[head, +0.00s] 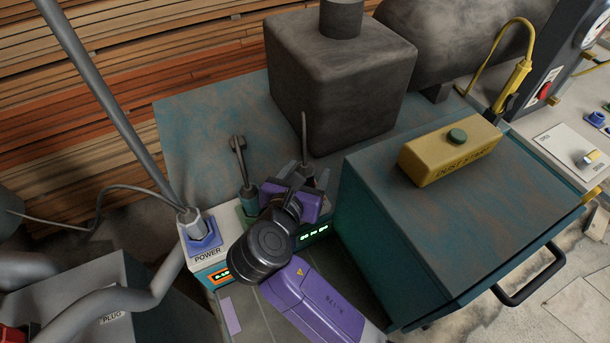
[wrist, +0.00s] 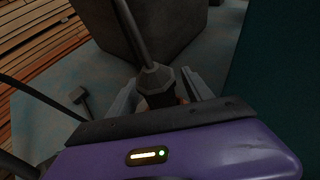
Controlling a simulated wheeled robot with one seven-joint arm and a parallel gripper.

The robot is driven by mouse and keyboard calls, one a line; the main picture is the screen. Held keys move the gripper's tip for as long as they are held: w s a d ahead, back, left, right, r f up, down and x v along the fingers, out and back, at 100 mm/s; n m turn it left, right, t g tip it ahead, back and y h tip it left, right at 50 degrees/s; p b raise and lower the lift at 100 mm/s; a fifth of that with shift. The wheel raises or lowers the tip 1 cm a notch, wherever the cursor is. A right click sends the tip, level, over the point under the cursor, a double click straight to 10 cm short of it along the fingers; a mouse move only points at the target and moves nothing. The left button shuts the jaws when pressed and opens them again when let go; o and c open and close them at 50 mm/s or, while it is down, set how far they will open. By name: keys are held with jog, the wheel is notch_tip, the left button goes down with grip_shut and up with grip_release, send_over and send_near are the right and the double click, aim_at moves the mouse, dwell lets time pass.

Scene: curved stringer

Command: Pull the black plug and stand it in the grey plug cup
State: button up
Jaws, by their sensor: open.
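The dark plug (wrist: 157,82) has a faceted grey collar and a cord rising from its top. It stands upright between the fingers of my gripper (wrist: 160,92) in the wrist view. My gripper (head: 303,175) is open around it, at the back of the white socket panel in the head view, where my wrist hides most of the plug and its seat. I cannot tell whether the fingers touch it. A grey box (head: 85,290) at lower left carries a label reading PLUG, partly cut off by a pipe. I cannot make out a plug cup there.
A large dark block (head: 340,85) stands behind my gripper. A teal cabinet (head: 400,240) with a yellow box (head: 450,155) stands close on the right. The bench's back left is mostly clear.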

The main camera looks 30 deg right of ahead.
jog(key=shift+x, duration=0.8)
jog(key=shift+c, duration=0.5)
grip_shut()
jog(key=shift+r, duration=0.1)
notch_tip(320, 180, up, 20)
jog(key=shift+p, duration=0.3)
